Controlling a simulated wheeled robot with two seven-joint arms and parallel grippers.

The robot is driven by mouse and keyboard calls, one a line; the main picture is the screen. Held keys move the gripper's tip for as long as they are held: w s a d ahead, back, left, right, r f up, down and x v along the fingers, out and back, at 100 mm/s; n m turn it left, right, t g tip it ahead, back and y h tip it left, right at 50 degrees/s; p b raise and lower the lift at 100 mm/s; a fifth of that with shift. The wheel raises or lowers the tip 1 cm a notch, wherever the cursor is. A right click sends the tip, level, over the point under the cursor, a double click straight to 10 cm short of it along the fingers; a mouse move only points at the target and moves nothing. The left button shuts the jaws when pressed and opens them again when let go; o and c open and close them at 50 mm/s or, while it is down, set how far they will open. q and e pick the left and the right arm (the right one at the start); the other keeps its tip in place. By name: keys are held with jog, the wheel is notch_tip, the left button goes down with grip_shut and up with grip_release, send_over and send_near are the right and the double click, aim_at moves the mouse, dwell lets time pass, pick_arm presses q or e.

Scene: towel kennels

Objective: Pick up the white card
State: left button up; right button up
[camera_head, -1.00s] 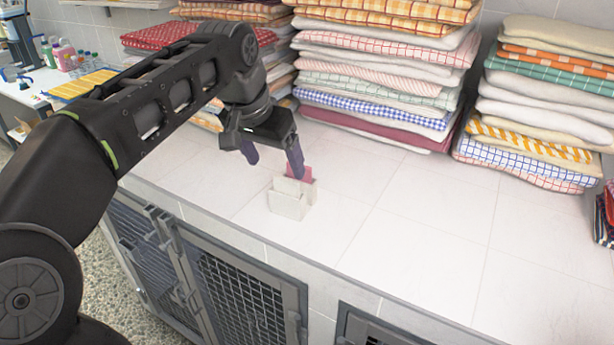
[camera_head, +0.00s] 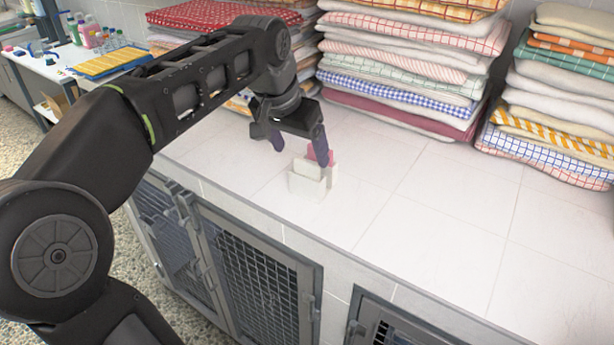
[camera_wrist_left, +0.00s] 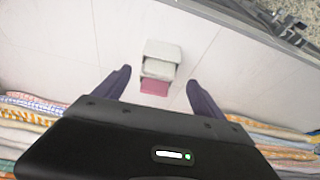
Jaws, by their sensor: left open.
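A small pale holder (camera_head: 307,187) stands on the white tiled counter. The white card (camera_head: 306,168) sticks up from it, in front of a pink card (camera_head: 319,153). In the left wrist view the holder (camera_wrist_left: 163,50), the white card (camera_wrist_left: 158,69) and the pink card (camera_wrist_left: 154,87) line up between the fingers. My left gripper (camera_head: 301,153) is open above and behind the holder, its purple fingers pointing down. One finger partly covers the pink card in the head view. The fingers (camera_wrist_left: 158,78) hold nothing. My right gripper is out of view.
Tall stacks of folded towels (camera_head: 400,75) stand behind the gripper, with another stack (camera_head: 555,100) at the right. Caged kennel doors (camera_head: 262,280) are below the counter's front edge. The counter (camera_head: 440,225) right of the holder is clear.

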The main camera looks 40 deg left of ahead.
aim_at(305, 166)
pick_arm(q)
jog(key=p+x, duration=0.1)
jog(key=x, duration=0.4)
jog(key=shift+s+f, duration=0.1)
jog(key=shift+f, duration=0.05)
jog(key=shift+c, duration=0.2)
jog(key=c, duration=1.4)
